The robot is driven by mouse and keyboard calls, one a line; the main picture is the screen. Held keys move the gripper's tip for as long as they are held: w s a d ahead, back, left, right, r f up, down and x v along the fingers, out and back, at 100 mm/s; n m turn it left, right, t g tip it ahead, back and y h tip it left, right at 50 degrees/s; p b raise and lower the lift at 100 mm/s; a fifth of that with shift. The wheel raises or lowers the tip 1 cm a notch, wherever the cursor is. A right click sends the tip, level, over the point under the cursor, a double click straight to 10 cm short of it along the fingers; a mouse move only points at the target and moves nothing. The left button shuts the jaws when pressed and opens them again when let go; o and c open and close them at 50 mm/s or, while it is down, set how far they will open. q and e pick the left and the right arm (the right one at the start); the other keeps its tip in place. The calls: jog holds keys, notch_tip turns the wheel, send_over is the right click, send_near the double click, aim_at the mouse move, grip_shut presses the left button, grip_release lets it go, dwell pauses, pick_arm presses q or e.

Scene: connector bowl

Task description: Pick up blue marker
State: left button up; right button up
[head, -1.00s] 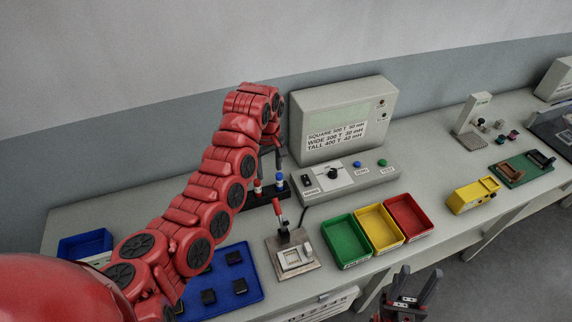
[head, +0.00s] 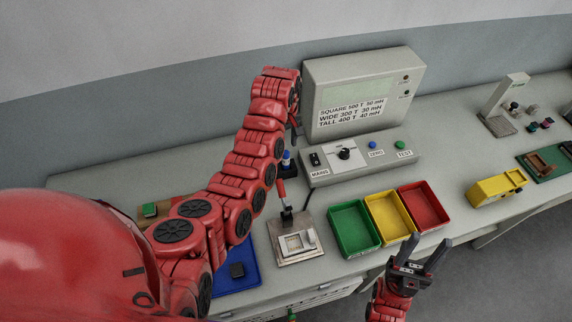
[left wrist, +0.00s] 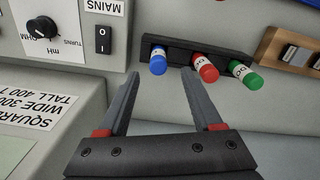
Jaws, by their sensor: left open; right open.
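The blue marker (left wrist: 158,60) is a short capped cylinder standing in a dark rack (left wrist: 180,50), next to a red marker (left wrist: 205,68) and a green marker (left wrist: 245,75). My left gripper (left wrist: 160,78) is open, its fingertips just short of the blue marker with the marker's cap lined up between them in that picture. No contact shows. In the head view the blue marker (head: 287,157) shows just below the left gripper's fingers, and my arm hides the other markers. My right gripper (head: 427,241) is open and empty, in front of the bench.
A grey meter (head: 365,95) and its control panel (head: 330,169) stand close beside the rack. Green (head: 347,250), yellow (head: 389,243) and red (head: 424,226) bins sit to the right. A fixture with a red-handled lever (head: 285,262) stands in front of the rack.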

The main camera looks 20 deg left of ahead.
aim_at(285, 152)
pick_arm(q)
notch_tip(285, 152, down, 3)
jog(key=shift+s+b, duration=0.15)
jog(key=shift+b, duration=0.7)
jog(key=shift+d+f+p, duration=0.1)
jog(key=shift+f+p, duration=0.3)
jog(key=shift+p, duration=0.05)
notch_tip(285, 152, down, 3)
jog(key=shift+r+p, duration=0.15)
jog(key=shift+p, duration=0.9)
jog(key=shift+w+f, duration=0.2)
jog(key=shift+f, duration=0.6)
grip_shut()
